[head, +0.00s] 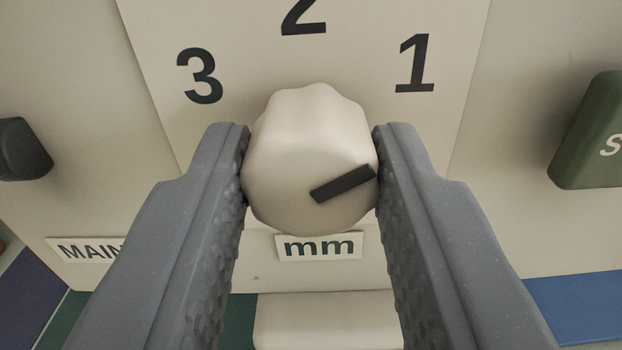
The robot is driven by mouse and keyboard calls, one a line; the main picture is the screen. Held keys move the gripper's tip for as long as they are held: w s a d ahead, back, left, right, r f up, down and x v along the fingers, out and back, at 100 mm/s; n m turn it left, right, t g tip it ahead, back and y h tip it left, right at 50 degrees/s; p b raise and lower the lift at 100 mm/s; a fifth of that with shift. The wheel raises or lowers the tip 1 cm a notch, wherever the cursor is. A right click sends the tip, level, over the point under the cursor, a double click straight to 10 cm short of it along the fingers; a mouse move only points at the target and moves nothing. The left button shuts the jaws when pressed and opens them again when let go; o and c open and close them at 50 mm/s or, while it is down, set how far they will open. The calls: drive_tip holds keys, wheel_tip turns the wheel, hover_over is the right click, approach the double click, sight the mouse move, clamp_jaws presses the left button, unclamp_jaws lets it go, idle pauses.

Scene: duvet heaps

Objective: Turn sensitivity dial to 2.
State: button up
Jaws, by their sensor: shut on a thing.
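The sensitivity dial (300,150) is a cream, lobed knob in the middle of the head view. My gripper (312,160) is shut on it, one grey finger against its left side and one against its right. A dark pointer bar (343,184) on the dial's face runs from near its centre to its right edge, tilted slightly upward to the right. It points to the right, below the printed 1 (414,63). The printed 2 (303,16) is above the dial, cut by the top edge. The printed 3 (200,76) is at upper left.
A label reading "mm" (319,246) sits just below the dial. A label starting "MAIN" (86,250) is at lower left, partly behind a finger. A dark knob (22,149) is at the left edge and a green block (592,135) at the right edge.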

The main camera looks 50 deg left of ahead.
drive_tip(key=n+b, duration=0.2)
drive_tip(key=n, duration=0.1)
drive_tip(key=shift+f, duration=0.1)
drive_tip(key=n+b, duration=0.1)
drive_tip(key=n, duration=0.2)
drive_tip(key=shift+b, duration=0.3)
drive_tip(key=n+b, duration=0.3)
drive_tip(key=n, duration=0.2)
drive_tip(key=shift+a+n, duration=0.1)
drive_tip(key=shift+n, duration=0.2)
drive_tip(key=o, duration=1)
drive_tip(key=shift+c, duration=0.2)
